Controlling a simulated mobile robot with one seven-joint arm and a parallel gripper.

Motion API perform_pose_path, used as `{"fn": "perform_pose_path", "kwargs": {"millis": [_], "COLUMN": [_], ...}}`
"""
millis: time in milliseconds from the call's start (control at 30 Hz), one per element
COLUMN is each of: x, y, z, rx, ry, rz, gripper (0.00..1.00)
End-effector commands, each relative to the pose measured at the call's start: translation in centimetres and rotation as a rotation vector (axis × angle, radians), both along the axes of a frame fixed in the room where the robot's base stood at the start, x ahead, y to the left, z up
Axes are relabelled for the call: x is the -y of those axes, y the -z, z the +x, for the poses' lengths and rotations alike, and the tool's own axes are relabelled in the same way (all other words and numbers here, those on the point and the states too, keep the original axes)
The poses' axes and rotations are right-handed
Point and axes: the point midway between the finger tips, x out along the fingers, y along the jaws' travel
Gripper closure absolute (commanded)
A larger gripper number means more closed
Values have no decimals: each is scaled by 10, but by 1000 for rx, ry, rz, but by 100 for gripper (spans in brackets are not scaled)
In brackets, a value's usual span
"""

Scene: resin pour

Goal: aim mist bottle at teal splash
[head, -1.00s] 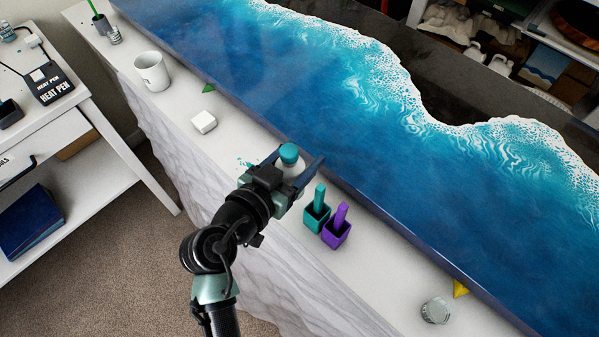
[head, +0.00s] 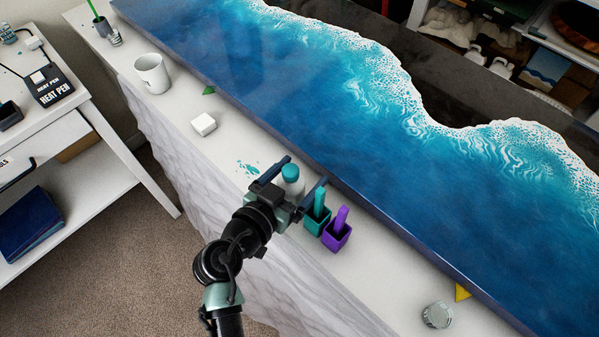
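The mist bottle (head: 292,186) is a small whitish bottle with a teal cap, on the white ledge. My gripper (head: 306,169) is around it with one finger on each side. The fingers are spread wider than the bottle, so my gripper looks open. The lower part of the bottle is partly hidden by my gripper, and I cannot tell which way its nozzle points. The teal splash (head: 248,168) is a patch of small spots on the ledge, just left of the bottle and my gripper.
A teal cup (head: 317,222) and a purple cup (head: 336,237), each holding a stick of its colour, stand close right of my gripper. A white block (head: 203,124) and mug (head: 152,73) stand farther left. The blue resin slab (head: 300,110) edges the ledge.

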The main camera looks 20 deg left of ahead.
Motion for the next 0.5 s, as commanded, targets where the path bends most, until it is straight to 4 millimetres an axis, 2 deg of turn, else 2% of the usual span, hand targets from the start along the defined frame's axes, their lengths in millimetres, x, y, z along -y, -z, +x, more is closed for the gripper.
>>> {"fn": "perform_pose_path", "kwargs": {"millis": [367, 500], "x": [0, -4], "y": [-5, -7], "z": [0, -19], "rx": [0, 1], "ry": [0, -4], "rz": [0, 0], "gripper": [8, 8]}}
